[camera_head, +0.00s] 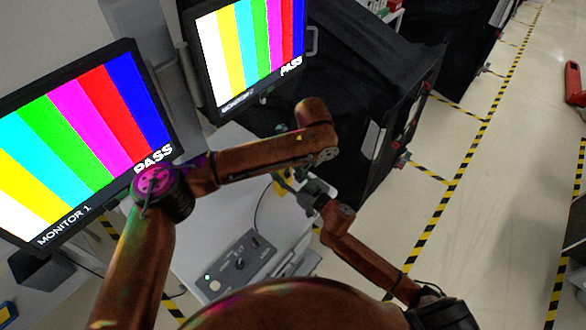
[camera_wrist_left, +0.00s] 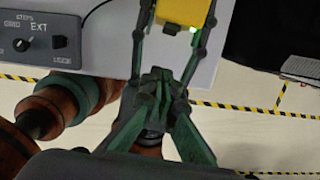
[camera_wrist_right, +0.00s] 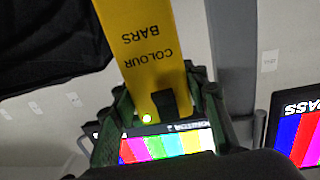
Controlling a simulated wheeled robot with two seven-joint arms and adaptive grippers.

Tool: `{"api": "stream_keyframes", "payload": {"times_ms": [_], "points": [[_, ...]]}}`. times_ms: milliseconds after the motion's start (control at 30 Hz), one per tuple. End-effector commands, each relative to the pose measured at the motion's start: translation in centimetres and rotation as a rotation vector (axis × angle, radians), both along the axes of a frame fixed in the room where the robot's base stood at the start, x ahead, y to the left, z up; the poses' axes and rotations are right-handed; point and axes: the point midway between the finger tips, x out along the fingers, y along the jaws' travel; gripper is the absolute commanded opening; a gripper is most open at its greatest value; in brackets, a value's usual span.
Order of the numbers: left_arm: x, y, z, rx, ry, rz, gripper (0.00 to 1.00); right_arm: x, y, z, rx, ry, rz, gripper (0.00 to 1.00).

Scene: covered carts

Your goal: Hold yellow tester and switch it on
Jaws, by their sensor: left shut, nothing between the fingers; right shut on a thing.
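The yellow tester (camera_wrist_right: 150,60) is held in my right gripper (camera_wrist_right: 162,100), whose fingers are on either side of it. It bears the words COLOUR BARS, and a small green light on it glows. The tester also shows at the top of the left wrist view (camera_wrist_left: 182,11), with the green light at its edge. In the head view only a small yellow part of it (camera_head: 281,184) shows beside the forearm. My left gripper (camera_wrist_left: 157,82) is shut and empty, below the tester in its own wrist view. In the head view the arms hide much of both grippers.
Monitor 1 (camera_head: 75,135) and a second monitor (camera_head: 250,45) show colour bars and PASS. A grey control box with a knob (camera_head: 238,263) sits on the light table. A black covered cart (camera_head: 375,95) stands behind; striped floor lies to the right.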

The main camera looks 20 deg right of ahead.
Motion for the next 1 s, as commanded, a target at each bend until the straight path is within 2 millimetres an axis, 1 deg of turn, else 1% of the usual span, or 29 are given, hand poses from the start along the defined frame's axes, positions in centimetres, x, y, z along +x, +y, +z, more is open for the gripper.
{"api": "stream_keyframes", "payload": {"times_ms": [33,100,300,400,500,600,933,967,1000], "points": [[0.8,0.3,2.0,-0.006,-0.011,0.009,0.00,0.0,0.0,0.0,0.000,0.001,-0.001,0.10],[1.0,0.4,3.5,-0.005,-0.010,0.009,0.00,0.0,0.0,0.0,0.000,0.001,-0.001,0.10],[1.5,0.7,7.2,-0.004,-0.008,0.007,0.00,0.0,0.0,0.0,0.000,0.001,-0.001,0.10],[1.7,0.8,8.3,-0.003,-0.007,0.008,0.00,0.0,0.0,0.0,0.000,0.001,-0.001,0.10],[1.7,0.8,9.0,-0.003,-0.007,0.007,0.00,0.0,0.0,0.0,0.000,0.001,-0.001,0.10],[1.8,0.9,9.3,-0.003,-0.007,0.006,0.00,0.0,0.0,0.0,0.000,0.001,-0.001,0.10],[1.8,0.9,9.3,-0.003,-0.007,0.007,0.00,0.0,0.0,0.0,0.000,0.001,-0.001,0.10],[1.8,0.9,9.3,-0.003,-0.007,0.007,0.00,0.0,0.0,0.0,0.000,0.001,-0.001,0.42],[1.8,0.9,9.3,-0.003,-0.007,0.007,0.00,0.0,0.0,0.0,0.000,0.001,-0.001,0.44]]}}
